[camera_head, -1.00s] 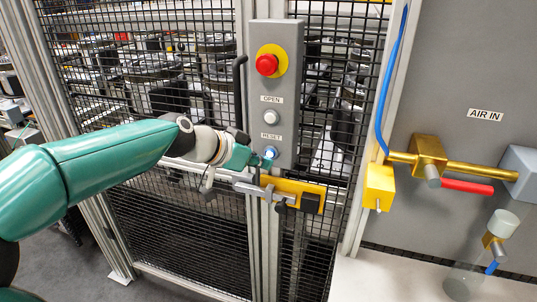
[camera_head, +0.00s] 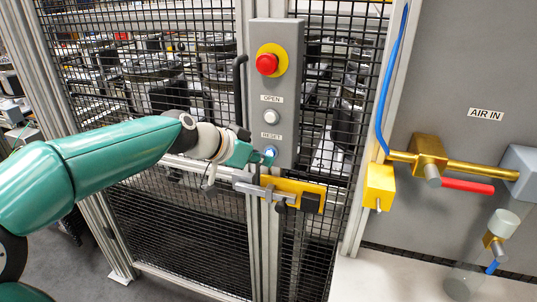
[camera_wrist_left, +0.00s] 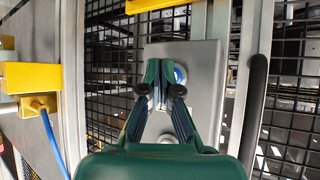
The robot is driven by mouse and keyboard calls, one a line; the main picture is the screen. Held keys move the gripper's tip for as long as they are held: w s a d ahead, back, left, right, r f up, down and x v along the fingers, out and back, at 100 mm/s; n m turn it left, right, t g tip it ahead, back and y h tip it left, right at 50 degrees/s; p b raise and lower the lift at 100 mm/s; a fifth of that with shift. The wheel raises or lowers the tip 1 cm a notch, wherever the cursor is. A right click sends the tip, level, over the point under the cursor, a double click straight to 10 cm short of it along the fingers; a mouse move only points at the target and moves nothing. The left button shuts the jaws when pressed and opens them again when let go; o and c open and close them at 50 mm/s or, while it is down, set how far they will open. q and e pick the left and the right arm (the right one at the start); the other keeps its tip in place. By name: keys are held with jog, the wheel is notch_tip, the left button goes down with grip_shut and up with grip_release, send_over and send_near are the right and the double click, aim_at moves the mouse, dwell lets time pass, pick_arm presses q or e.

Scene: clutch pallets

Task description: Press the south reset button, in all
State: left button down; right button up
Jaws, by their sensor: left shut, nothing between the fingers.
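The reset button (camera_head: 270,152), lit blue, sits under the RESET label at the bottom of the grey control box (camera_head: 285,130). My left gripper (camera_head: 265,157) is shut and empty, with its tips right at the button and partly covering it. I cannot tell whether the button is pushed in. In the left wrist view, the shut fingertips (camera_wrist_left: 162,75) overlap the button (camera_wrist_left: 180,73), whose blue-white edge shows just right of them. My right gripper is not in view.
Above on the box are a white OPEN button (camera_head: 263,117) and a red emergency stop (camera_head: 267,64). A yellow latch (camera_head: 290,187) lies just below the gripper. Mesh fence surrounds the box. A brass air valve (camera_head: 429,155) with a red lever stands to the right.

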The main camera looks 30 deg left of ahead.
pick_arm(q)
jog(key=shift+w+a, duration=0.1)
jog(key=shift+w, duration=0.4)
dwell(0.8)
jog(key=shift+s, duration=0.15)
jog(key=shift+s+d+b, duration=0.2)
jog(key=shift+s+b, duration=0.4)
jog(key=shift+s, duration=0.1)
jog(key=s+b, duration=0.1)
jog(key=s, duration=0.1)
jog(key=s+d+b, duration=0.1)
jog(key=s, duration=0.2)
jog(key=shift+d, duration=0.1)
dwell(0.3)
jog(key=shift+w, duration=0.1)
dwell(0.6)
